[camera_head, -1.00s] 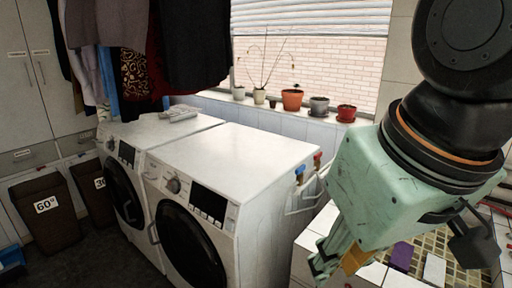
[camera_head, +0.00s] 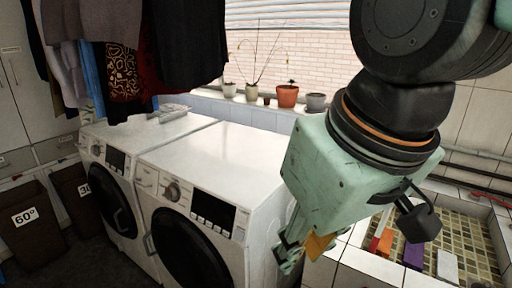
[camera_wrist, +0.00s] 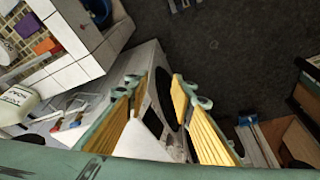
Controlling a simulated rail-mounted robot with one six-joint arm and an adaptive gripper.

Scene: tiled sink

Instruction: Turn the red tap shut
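The red tap (camera_wrist: 78,118) shows small in the wrist view, left of my gripper's fingers, with a blue tap beside it at the side of the nearer washing machine. My gripper (camera_wrist: 163,84) is open, with yellow pads apart and nothing held between them. The red tap is outside the gap between the fingers. In the head view my gripper (camera_head: 290,252) hangs low beside the right side of the nearer washing machine (camera_head: 215,165), and my arm hides both taps. How the red tap's handle is turned is too small to tell.
A tiled sink (camera_head: 470,235) holding a purple block (camera_head: 413,255) and an orange block (camera_head: 385,241) is at the right. Potted plants (camera_head: 288,96) line the window sill. Clothes hang above the farther washing machine. Dark floor lies in front of the machines.

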